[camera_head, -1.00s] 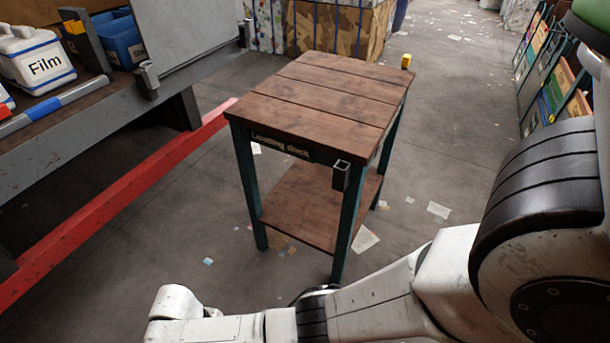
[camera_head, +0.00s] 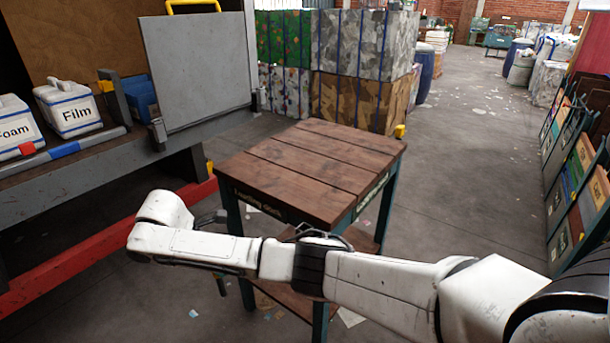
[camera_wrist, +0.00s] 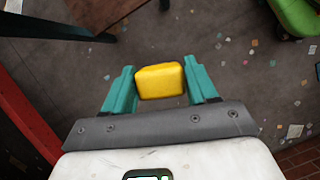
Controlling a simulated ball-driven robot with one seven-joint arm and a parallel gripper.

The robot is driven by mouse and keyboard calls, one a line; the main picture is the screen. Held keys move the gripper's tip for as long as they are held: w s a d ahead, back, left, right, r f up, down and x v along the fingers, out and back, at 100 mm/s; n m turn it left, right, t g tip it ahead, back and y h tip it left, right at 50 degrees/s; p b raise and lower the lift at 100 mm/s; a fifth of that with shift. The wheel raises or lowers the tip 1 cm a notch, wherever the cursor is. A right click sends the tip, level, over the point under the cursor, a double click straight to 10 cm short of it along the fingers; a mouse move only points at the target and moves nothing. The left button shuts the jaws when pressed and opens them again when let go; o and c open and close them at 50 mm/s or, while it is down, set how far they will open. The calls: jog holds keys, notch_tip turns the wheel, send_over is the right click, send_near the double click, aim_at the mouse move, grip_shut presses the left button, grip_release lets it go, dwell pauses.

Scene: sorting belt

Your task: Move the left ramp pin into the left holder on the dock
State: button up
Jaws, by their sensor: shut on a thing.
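My gripper (camera_wrist: 161,84) shows in the wrist view, its two teal fingers closed on the sides of a yellow block-like pin (camera_wrist: 160,80). Only the pin's yellow end shows; the rest is hidden. Floor lies behind it. The dock (camera_head: 300,165) is a brown plank table with dark green legs in the head view, marked "Loading dock". A yellow piece (camera_head: 400,130) stands at the dock's far right corner. My gripper itself is not clear in the head view.
A grey ramp panel (camera_head: 197,70) leans on the bench at left, with a small grey bracket (camera_head: 158,134) at its lower left. Wrapped bales (camera_head: 365,45) stand behind the dock.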

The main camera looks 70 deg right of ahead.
jog(key=s+d+r+n+t, duration=0.1)
jog(key=s+d+r+n, duration=0.1)
jog(key=d+r+n, duration=0.3)
jog(key=s+d+r+n+t, duration=0.2)
jog(key=s+d+r+n, duration=0.1)
jog(key=d+r, duration=0.45)
jog(key=s+d+r+n+t+y+b, duration=0.1)
jog(key=s+d+r+n+t, duration=0.2)
jog(key=s+d+r+n, duration=0.65)
notch_tip(320, 180, down, 7)
jog(key=s+a+m+b, duration=0.1)
jog(key=a+b, duration=0.1)
jog(key=b, duration=0.2)
jog(key=shift+s+m+b, duration=0.25)
jog(key=shift+m+b, duration=0.1)
jog(key=shift+f, duration=0.25)
jog(key=shift+f+b, duration=2.85)
jog(key=shift+f, duration=1.25)
jog(key=o, duration=1.3)
jog(key=shift+r, duration=0.1)
jog(key=shift+o, duration=0.2)
